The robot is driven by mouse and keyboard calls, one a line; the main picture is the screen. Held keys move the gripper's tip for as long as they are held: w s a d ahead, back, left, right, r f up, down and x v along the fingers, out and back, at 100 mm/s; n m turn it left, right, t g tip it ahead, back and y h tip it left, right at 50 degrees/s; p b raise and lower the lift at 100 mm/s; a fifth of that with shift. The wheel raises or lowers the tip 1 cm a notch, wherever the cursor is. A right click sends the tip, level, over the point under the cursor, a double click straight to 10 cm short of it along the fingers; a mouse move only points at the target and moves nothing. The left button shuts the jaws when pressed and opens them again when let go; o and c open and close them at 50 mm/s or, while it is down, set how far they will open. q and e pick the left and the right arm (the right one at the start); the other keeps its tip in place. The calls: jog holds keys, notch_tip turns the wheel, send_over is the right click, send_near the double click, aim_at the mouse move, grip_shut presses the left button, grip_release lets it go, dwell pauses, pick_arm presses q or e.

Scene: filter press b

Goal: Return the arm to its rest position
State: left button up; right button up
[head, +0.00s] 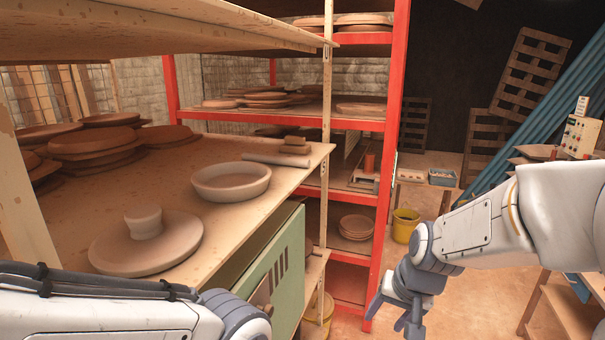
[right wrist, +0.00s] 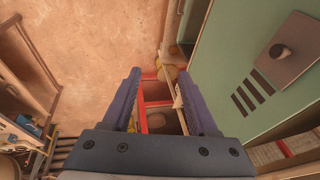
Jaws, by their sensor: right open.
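My right arm comes in from the right in the head view and its gripper (head: 392,322) hangs down over the floor, in front of the red shelving. In the right wrist view the same gripper (right wrist: 159,74) has its two fingers apart with nothing between them. My left arm (head: 110,318) lies across the lower left of the head view. Its gripper is out of the picture.
Red shelving (head: 393,130) stands behind. Open floor (head: 455,265) lies beyond the gripper.

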jog(key=s+d+f+n+g+h, duration=0.1)
jog(key=s+d+f+n, duration=0.25)
jog(key=s+f, duration=0.35)
jog(key=s+a+f+n+g+b, duration=0.1)
jog(key=s+a+f+n+b, duration=0.1)
jog(key=s+a+n+b, duration=0.2)
jog(key=s+a+f+n+g+b, duration=0.1)
jog(key=s+a+f+n+b, duration=0.2)
jog(key=s+a+b, duration=0.4)
jog(key=s+a, duration=0.3)
jog(key=shift+s+a+n+g+y+b, duration=0.2)
jog(key=shift+a+n+g+y+b, duration=0.1)
jog(key=shift+a+n+g+b, duration=0.1)
jog(key=shift+c, duration=0.7)
